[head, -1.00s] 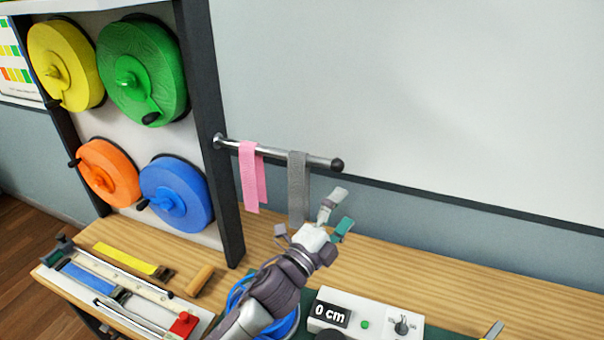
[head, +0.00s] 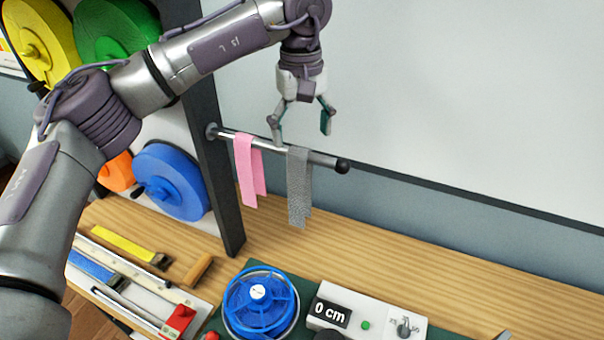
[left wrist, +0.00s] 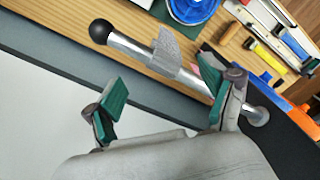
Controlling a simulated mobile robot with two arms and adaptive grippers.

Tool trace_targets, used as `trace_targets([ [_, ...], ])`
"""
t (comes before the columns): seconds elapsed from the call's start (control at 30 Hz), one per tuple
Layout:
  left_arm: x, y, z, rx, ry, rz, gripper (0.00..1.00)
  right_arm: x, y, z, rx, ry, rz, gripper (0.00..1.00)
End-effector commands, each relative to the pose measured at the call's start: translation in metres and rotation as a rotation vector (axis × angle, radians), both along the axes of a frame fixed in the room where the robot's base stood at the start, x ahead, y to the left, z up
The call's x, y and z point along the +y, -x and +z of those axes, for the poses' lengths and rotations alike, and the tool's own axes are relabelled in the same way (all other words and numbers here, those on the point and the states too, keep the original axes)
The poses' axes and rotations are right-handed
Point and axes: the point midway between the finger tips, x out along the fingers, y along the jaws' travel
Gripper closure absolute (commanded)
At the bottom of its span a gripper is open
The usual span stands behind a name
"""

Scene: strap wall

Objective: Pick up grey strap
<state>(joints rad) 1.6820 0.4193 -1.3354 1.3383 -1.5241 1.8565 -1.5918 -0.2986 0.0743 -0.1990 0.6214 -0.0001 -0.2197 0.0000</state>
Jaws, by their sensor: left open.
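The grey strap (head: 299,186) hangs over a metal rod to the right of a pink strap (head: 249,170) in the head view. My left gripper (head: 301,133) is open and empty, pointing down just above the rod near the grey strap. In the left wrist view the grey strap (left wrist: 167,52) lies over the rod beyond the gap between the open fingers (left wrist: 158,97). The pink strap is mostly hidden there behind a finger. My right gripper is not in view.
The rod (head: 327,159) sticks out from a dark frame post (head: 222,150) and ends in a black ball. Below are a blue reel (head: 262,303), a measuring box reading 0 cm (head: 365,314) and a ruler tray.

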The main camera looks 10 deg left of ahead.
Motion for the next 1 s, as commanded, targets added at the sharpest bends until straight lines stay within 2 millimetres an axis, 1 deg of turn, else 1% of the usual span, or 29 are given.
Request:
trace_targets([
  [0.03, 0.004, -0.001, 0.001, -0.002, -0.015, 0.0, 0.17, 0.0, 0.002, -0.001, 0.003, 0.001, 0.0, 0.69],
  [0.13, 0.005, -0.001, -0.003, -0.001, -0.021, -0.001, 0.17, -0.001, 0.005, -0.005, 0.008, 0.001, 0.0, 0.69],
  [0.27, 0.004, 0.0, -0.014, -0.001, -0.018, -0.001, 0.17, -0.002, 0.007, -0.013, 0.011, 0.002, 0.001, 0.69],
  [0.47, 0.004, 0.0, -0.04, -0.001, -0.016, 0.0, 0.17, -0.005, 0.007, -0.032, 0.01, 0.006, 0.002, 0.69],
  [0.7, 0.004, 0.0, -0.076, 0.0, -0.015, 0.0, 0.17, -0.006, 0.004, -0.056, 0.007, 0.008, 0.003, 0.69],
  [0.8, 0.004, 0.0, -0.088, -0.001, -0.014, -0.001, 0.17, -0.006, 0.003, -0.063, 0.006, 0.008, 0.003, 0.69],
  [0.9, 0.003, 0.0, -0.095, -0.001, -0.014, -0.001, 0.17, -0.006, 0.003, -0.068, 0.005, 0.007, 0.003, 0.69],
  [1.0, 0.003, 0.0, -0.098, -0.002, -0.015, -0.001, 0.17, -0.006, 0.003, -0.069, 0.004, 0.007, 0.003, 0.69],
])
